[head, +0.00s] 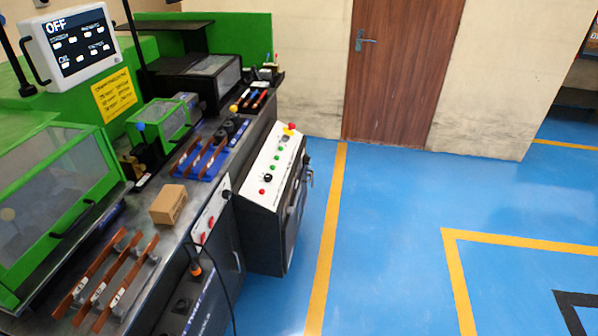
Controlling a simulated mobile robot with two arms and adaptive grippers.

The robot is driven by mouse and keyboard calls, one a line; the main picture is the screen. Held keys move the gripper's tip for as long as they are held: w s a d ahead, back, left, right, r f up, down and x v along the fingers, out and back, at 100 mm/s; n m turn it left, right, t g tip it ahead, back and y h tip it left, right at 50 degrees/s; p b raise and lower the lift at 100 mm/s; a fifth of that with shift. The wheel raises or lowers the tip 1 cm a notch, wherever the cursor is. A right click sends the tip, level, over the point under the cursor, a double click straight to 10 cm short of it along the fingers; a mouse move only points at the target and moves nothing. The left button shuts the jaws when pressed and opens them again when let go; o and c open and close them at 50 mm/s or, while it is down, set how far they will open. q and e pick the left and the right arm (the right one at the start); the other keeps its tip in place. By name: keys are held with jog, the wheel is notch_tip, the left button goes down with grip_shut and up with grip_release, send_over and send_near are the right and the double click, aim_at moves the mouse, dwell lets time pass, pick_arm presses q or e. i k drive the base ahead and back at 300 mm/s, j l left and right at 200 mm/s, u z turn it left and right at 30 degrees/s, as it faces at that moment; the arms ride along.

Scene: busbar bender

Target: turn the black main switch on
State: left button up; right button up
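A white sloped control panel (271,170) sits on top of a dark cabinet beside the green machine. It carries several small red and green buttons, a black knob (268,178) near its lower end, and a red and yellow button (290,128) at its top end. Another black knob (227,195) is on a white panel (212,215) on the bench front. I cannot tell from their look which is the main switch, and their settings are too small to read. A screen (76,42) at the upper left reads OFF. Neither of my grippers is in view.
Copper-coloured bars (105,285) lie on the bench front. A cardboard box (168,204) and more bars on a blue holder (203,160) stand behind. An orange-ended cable (197,270) hangs at the bench front. The blue floor (385,240) to the right is clear.

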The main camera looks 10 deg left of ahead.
aim_at(305, 159)
jog(key=l+u, duration=0.3)
jog(key=l, duration=0.35)
jog(key=i+l+u, duration=0.25)
jog(key=i+l, duration=0.35)
jog(key=i, duration=0.1)
